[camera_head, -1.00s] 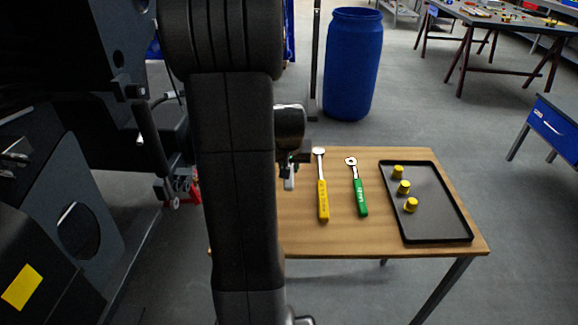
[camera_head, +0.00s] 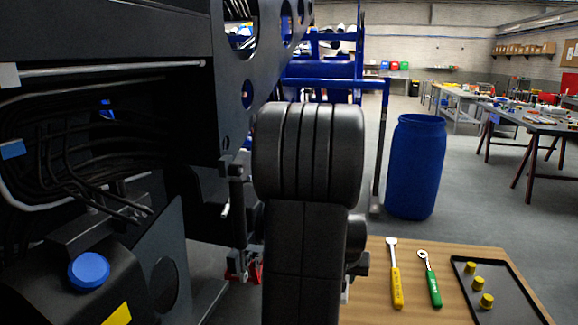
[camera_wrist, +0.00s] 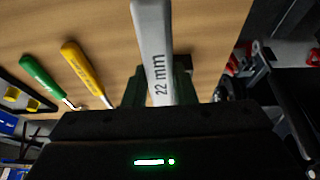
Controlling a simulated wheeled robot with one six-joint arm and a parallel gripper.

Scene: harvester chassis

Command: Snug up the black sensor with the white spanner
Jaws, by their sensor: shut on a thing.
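My gripper (camera_wrist: 160,92) is shut on the white spanner (camera_wrist: 152,40), marked "22 mm", in the wrist view. The spanner's shaft runs up out of the top of that view, so its far end is not seen. The wooden table top lies beyond it. In the head view my arm hides most of the gripper and the spanner. I cannot pick out the black sensor in either view; the machine's dark side (camera_head: 130,140) fills the left of the head view, with many black hoses.
A wooden table (camera_head: 370,310) at lower right holds a yellow-handled tool (camera_head: 397,285), a green-handled tool (camera_head: 434,285) and a black tray (camera_head: 515,300) with yellow caps. A blue barrel (camera_head: 415,170) stands behind. A round blue cap (camera_head: 88,270) sits on the machine at lower left.

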